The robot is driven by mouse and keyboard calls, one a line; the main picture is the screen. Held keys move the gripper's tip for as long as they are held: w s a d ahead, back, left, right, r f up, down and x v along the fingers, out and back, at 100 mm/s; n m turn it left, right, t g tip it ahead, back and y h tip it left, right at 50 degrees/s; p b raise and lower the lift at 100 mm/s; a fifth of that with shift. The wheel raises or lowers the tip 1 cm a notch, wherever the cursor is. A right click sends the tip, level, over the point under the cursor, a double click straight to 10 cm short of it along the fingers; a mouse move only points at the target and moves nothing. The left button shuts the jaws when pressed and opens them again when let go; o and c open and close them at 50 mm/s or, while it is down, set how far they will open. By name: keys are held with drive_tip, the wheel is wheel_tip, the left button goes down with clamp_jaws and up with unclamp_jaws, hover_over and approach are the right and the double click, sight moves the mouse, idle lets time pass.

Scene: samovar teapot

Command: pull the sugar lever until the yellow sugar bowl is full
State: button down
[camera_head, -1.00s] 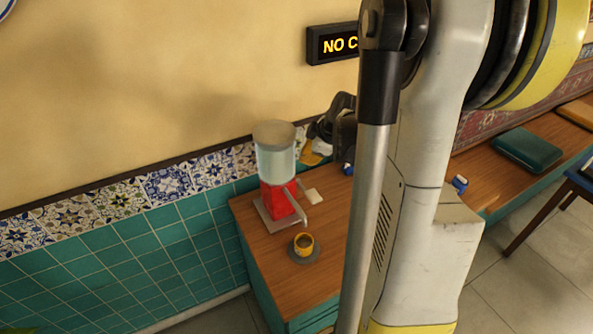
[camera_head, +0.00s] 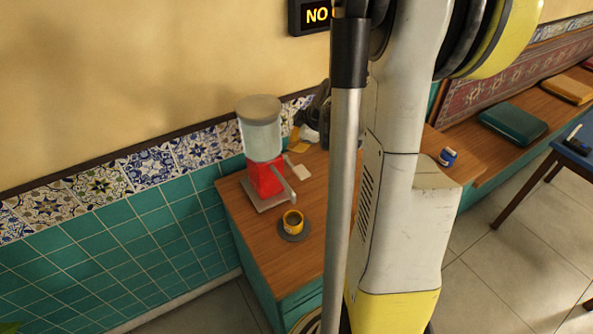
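The sugar dispenser (camera_head: 263,138) stands on the wooden counter against the wall, with a clear container, a grey lid and a red base. A pale grey lever (camera_head: 285,183) sticks out from the right of its red base. My dark gripper (camera_head: 316,120) is behind and right of the dispenser, apart from the lever. My arm partly hides it, and its fingers are unclear.
A white square piece (camera_head: 299,171) and a yellow-and-white item (camera_head: 303,140) lie right of the dispenser. A small blue-and-white cup (camera_head: 448,156) stands at the counter's right. A teal cushion (camera_head: 513,121) lies on the bench. My arm hides the counter's middle.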

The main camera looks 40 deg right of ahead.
drive_tip(key=shift+s+f+b, duration=0.15)
drive_tip(key=shift+f+b, duration=1.15)
drive_tip(key=shift+f, duration=0.8)
drive_tip(key=shift+f, duration=0.1)
drive_tip(key=shift+f+b, duration=0.3)
drive_tip(key=shift+b, duration=0.1)
drive_tip(key=shift+s+f+b, duration=0.15)
drive_tip(key=shift+f+b, duration=1.2)
drive_tip(key=shift+f, duration=0.15)
idle(0.7)
idle(0.4)
drive_tip(key=shift+r+p, duration=1.45)
drive_tip(key=shift+r, duration=0.5)
drive_tip(key=shift+r, duration=0.1)
drive_tip(key=r+p, duration=0.2)
drive_tip(key=r, duration=0.1)
drive_tip(key=r+p, duration=0.1)
drive_tip(key=shift+w+r+p, duration=0.3)
drive_tip(key=shift+r+p, duration=0.05)
drive_tip(key=shift+r, duration=0.05)
